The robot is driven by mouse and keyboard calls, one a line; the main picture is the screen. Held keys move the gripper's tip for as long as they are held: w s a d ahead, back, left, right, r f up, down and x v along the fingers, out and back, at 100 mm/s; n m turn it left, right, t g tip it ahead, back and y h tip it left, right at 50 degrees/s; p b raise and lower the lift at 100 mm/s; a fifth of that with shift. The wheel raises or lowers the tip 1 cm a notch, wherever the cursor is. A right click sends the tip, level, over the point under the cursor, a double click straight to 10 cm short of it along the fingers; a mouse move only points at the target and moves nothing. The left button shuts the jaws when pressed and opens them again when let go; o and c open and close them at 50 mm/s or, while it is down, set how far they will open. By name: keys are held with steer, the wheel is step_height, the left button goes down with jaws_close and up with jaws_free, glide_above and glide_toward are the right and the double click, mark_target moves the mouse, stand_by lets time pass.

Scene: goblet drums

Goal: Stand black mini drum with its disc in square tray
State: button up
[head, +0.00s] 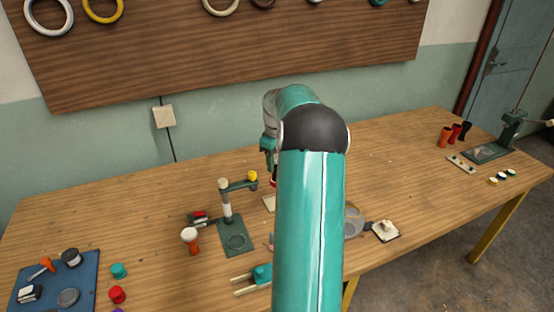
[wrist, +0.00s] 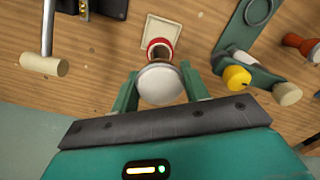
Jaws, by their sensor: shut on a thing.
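My gripper (wrist: 160,92) is shut on a small goblet drum, its two green fingers on either side. The drum has a pale round disc (wrist: 162,84) towards the wrist camera and a red ring (wrist: 160,45) at the far end. Its body is mostly hidden, so I cannot tell that it is black. A cream square tray (wrist: 161,32) lies just beyond the red ring in the wrist view. The drum looks above the tray, its red end overlapping the near side; contact cannot be told. In the head view my arm partly hides the tray (head: 268,203).
A green stand (head: 237,236) with a yellow knob (head: 253,176) stands close left of the tray. An orange goblet drum (head: 193,247) stands beyond it. A mallet (wrist: 44,66) lies on the other side.

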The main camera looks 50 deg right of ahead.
steer(key=shift+w+f, duration=0.1)
steer(key=shift+f, duration=4.35)
steer(key=o, duration=1.4)
steer(key=shift+r, duration=3.5)
